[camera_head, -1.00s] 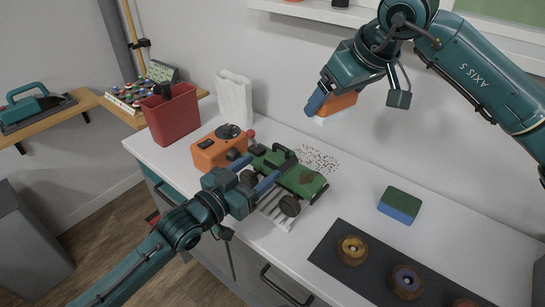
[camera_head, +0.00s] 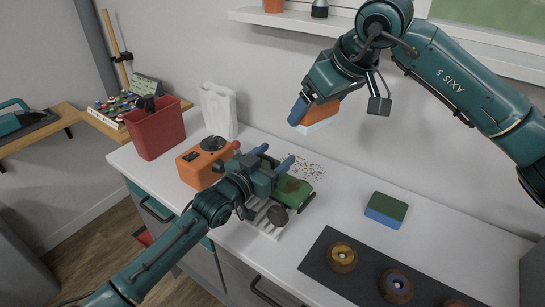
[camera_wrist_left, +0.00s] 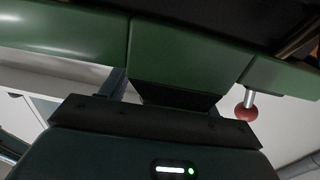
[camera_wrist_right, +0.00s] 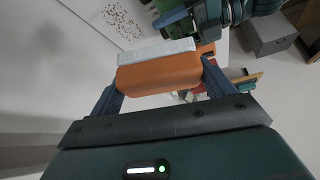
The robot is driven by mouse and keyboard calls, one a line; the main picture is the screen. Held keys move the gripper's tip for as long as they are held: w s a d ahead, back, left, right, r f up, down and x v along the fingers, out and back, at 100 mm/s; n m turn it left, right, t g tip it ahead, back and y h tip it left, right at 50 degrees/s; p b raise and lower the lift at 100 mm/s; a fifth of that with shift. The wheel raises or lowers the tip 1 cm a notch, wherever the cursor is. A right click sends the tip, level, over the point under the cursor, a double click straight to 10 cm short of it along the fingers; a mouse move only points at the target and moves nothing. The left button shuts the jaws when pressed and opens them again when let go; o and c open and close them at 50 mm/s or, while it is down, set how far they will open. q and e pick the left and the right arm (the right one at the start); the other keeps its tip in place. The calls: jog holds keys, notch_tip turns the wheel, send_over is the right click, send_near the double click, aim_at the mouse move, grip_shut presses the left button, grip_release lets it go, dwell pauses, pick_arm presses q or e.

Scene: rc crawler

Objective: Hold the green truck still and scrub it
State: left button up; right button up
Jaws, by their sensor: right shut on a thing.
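The green truck (camera_head: 294,190) stands on a white slatted rack (camera_head: 262,229) on the counter, with a brown patch on its green body. My left gripper (camera_head: 273,157) is over its rear, fingers apart and straddling part of it. In the left wrist view the truck's green body (camera_wrist_left: 185,55) fills the space close in front of the gripper. My right gripper (camera_head: 308,110) is shut on an orange brush (camera_head: 322,112) with a white underside, held in the air above and behind the truck. The right wrist view shows the brush (camera_wrist_right: 158,76) between both fingers.
An orange box (camera_head: 200,163) with a dark knob stands left of the truck, near a red bin (camera_head: 155,130) and white bag (camera_head: 218,110). Brown specks (camera_head: 308,170) lie behind the truck. A green-blue sponge (camera_head: 386,210) and dark mat (camera_head: 318,258) with round pieces lie right.

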pick_arm(q)
jog(key=c, duration=1.3)
